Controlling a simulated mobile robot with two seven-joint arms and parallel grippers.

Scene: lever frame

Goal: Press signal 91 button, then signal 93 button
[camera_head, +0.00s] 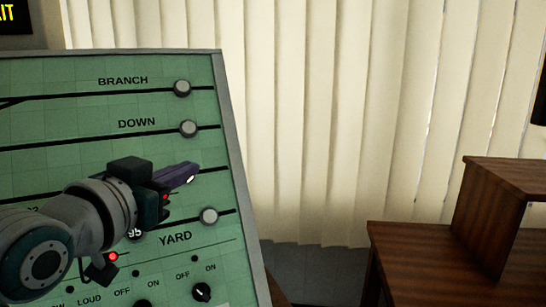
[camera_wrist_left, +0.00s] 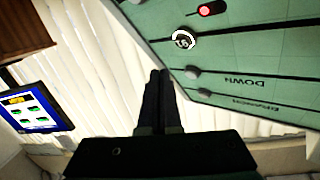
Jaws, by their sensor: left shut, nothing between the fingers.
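The green signal panel (camera_head: 60,160) fills the left of the head view, with black track lines and the labels BRANCH, DOWN and YARD. My left gripper (camera_head: 190,175) is shut and empty, in front of the panel's right part above YARD. It hides part of the panel. A round button marked 95 (camera_head: 134,233) shows partly below my arm. I cannot make out buttons 91 or 93 in the head view. In the left wrist view the shut fingers (camera_wrist_left: 160,76) point toward the panel's edge, and a ringed round button (camera_wrist_left: 184,39) lies beyond them; its number is unclear. My right gripper is not in view.
Grey round knobs (camera_head: 182,88) end the track lines. Rotary switches (camera_head: 202,292) line the panel's bottom. A red lamp (camera_head: 113,257) is lit. Wooden furniture (camera_head: 440,250) stands at right, before pale vertical blinds (camera_head: 340,110). A monitor (camera_wrist_left: 36,106) shows in the wrist view.

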